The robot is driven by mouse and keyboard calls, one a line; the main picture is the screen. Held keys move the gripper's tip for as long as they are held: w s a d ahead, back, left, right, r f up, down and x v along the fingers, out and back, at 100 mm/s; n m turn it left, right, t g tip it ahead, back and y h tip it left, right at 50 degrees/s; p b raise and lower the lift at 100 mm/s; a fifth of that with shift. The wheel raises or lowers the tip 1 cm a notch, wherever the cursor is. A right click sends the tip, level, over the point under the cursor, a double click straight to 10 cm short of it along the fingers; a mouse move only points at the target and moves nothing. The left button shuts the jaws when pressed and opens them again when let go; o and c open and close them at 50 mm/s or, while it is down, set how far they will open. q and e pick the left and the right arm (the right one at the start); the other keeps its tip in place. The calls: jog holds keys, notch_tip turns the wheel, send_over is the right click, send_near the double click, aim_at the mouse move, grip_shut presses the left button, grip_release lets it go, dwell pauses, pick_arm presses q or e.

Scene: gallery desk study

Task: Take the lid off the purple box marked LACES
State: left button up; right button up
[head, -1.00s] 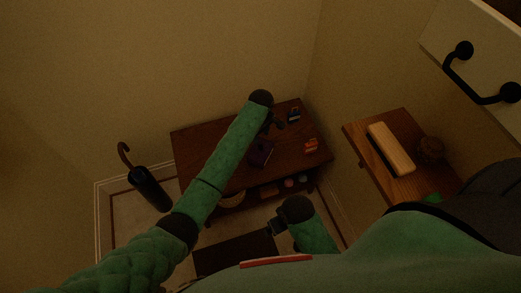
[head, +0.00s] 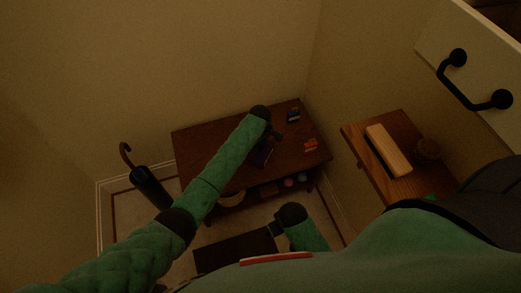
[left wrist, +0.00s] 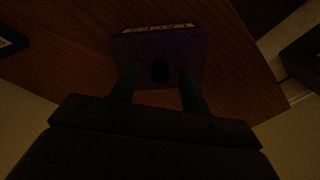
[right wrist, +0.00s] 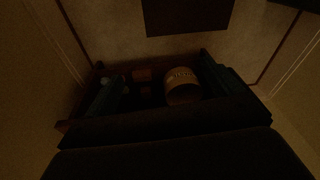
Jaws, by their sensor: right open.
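The purple box (head: 261,156) stands on the brown wooden table, partly hidden by my left arm in the head view. In the left wrist view the purple box (left wrist: 185,48) shows its pale LACES label at the top edge, with a dark round knob (left wrist: 160,71) on the surface facing the camera. My left gripper (left wrist: 159,88) is open, its fingers apart on either side of the knob. I cannot tell whether they touch it. My right gripper (head: 273,229) is low in front of the table; the right wrist view shows it (right wrist: 160,92) open and empty.
The table (head: 215,145) also bears a dark blue item (head: 293,116) and an orange item (head: 311,146). Its lower shelf holds a labelled round container (right wrist: 183,88) and small things. A side table (head: 372,178) stands right; an umbrella stand (head: 150,187) stands left.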

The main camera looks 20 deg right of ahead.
pick_arm(q)
grip_shut()
